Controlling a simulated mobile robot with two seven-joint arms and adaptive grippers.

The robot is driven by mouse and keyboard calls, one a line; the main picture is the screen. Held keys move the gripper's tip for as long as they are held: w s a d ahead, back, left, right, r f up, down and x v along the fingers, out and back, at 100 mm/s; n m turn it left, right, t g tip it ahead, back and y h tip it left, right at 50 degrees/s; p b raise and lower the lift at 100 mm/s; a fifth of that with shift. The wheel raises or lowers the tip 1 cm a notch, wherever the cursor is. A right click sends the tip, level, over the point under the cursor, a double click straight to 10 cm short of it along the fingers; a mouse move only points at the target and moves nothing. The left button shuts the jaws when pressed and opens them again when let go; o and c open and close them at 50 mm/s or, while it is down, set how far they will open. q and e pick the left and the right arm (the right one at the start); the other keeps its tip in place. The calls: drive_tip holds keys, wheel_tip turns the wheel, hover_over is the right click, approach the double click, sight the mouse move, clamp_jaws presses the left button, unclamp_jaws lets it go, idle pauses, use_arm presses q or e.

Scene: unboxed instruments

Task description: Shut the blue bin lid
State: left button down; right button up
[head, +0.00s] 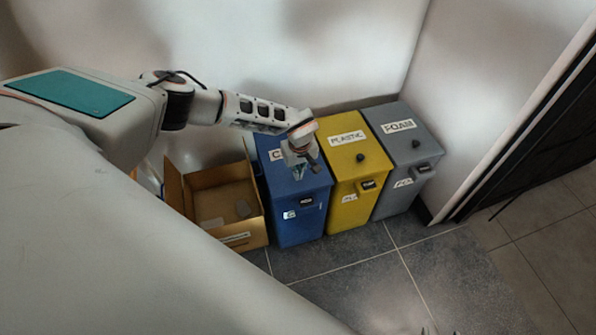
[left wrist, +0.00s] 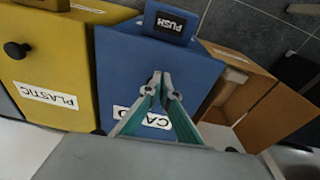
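The blue bin (head: 298,222) stands between an open cardboard box and a yellow bin. Its blue lid (head: 270,175) looks flat and level with the neighbouring lids, with no opening visible. In the left wrist view the blue lid (left wrist: 118,72) fills the middle, with a partly covered white label and a black PUSH plate at its front. My left gripper (head: 298,172) is over the lid, pointing down. In the left wrist view its fingertips (left wrist: 163,80) come together over the lid, empty as far as I see. Any knob there is hidden; contact is unclear. My right gripper is out of view.
The yellow PLASTIC bin (head: 350,160) and the grey FOAM bin (head: 408,145) stand to the right, lids down with black knobs. The open cardboard box (head: 190,205) is at the left. A white wall is close behind; the tiled floor in front is clear.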

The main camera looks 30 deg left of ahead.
use_arm(q)
drive_tip(key=s+d+r+p, duration=0.5)
drive_tip(key=s+d+r, duration=0.1)
drive_tip(key=d, duration=0.1)
drive_tip(key=shift+s+r+p, duration=0.25)
drive_tip(key=shift+r+p, duration=0.05)
drive_tip(key=shift+p, duration=0.1)
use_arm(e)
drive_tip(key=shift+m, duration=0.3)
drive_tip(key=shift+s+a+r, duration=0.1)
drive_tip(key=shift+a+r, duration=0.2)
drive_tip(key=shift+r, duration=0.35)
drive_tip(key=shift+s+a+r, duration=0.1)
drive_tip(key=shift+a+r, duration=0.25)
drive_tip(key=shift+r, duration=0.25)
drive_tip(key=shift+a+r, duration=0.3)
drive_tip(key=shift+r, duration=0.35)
use_arm(q)
drive_tip(key=shift+d, duration=0.1)
